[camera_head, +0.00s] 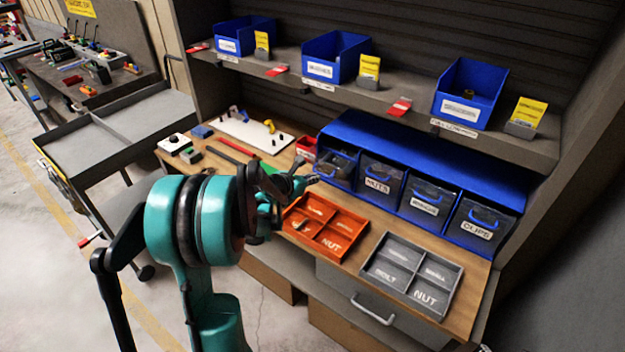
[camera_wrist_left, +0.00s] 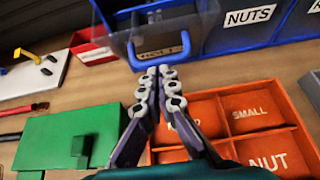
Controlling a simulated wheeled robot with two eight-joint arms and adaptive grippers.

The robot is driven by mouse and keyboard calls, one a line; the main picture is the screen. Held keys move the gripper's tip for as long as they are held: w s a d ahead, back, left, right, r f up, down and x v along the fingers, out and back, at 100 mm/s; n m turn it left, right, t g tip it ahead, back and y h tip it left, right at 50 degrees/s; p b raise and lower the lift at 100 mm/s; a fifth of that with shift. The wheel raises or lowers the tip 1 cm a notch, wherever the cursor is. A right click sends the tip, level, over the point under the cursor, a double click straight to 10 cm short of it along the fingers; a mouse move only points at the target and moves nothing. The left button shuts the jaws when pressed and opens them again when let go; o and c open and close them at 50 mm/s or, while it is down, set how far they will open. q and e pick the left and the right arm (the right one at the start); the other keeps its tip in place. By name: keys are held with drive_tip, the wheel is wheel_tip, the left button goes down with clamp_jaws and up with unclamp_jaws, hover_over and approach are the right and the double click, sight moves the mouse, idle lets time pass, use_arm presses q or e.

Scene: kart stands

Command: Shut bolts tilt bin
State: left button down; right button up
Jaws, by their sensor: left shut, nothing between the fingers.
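The blue bin unit (camera_head: 425,150) stands at the back of the workbench with a row of tilt bins. The bolts bin (camera_head: 340,170), leftmost in the row, leans outward with its top open and contents showing. In the left wrist view the bolts bin (camera_wrist_left: 150,22) shows a clear front, a blue handle and a label partly hidden behind the handle. My left gripper (camera_head: 308,180) is shut and empty just in front of this bin. In the left wrist view its fingertips (camera_wrist_left: 160,80) are together just below the handle; whether they touch it I cannot tell. My right gripper is out of view.
The nuts bin (camera_head: 380,180) and the clips bin (camera_head: 482,222) look shut. An orange tray (camera_head: 345,252) and a grey tray (camera_head: 448,300) lie in front. A small red bin (camera_head: 306,148) and a green block (camera_wrist_left: 65,140) are to the left. A shelf (camera_head: 400,97) overhangs.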

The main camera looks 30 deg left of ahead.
sight(323, 162)
use_arm(q)
drive_tip(key=shift+r, duration=0.1)
drive_tip(key=shift+w+r+p, duration=0.25)
drive_tip(key=shift+w+p, duration=0.05)
drive_tip(key=shift+p, duration=0.2)
drive_tip(key=shift+w+r+g+p, duration=0.45)
drive_tip(key=shift+r+g+p, duration=0.05)
drive_tip(key=shift+g+p, duration=0.2)
drive_tip(key=shift+w+d+r, duration=0.1)
drive_tip(key=shift+w+r, duration=0.15)
drive_tip(key=shift+w, duration=0.1)
drive_tip(key=shift+w+r+p, duration=0.15)
drive_tip(key=shift+p, duration=0.15)
drive_tip(key=shift+w+d+r+p, duration=0.1)
drive_tip(key=shift+w+r+p, duration=0.15)
drive_tip(key=shift+w, duration=0.2)
drive_tip(key=shift+w+r+p, duration=0.1)
drive_tip(key=shift+w+r, duration=0.25)
drive_tip(key=shift+w, duration=0.1)
drive_tip(key=shift+w+d+r+p, duration=0.15)
drive_tip(key=shift+w+r, duration=0.15)
drive_tip(key=shift+w, duration=0.35)
drive_tip(key=shift+w+a+r+p, duration=0.15)
drive_tip(key=shift+w+r, duration=0.15)
drive_tip(key=shift+w, duration=0.35)
drive_tip(key=shift+w+d, duration=0.1)
drive_tip(key=shift+w, duration=0.05)
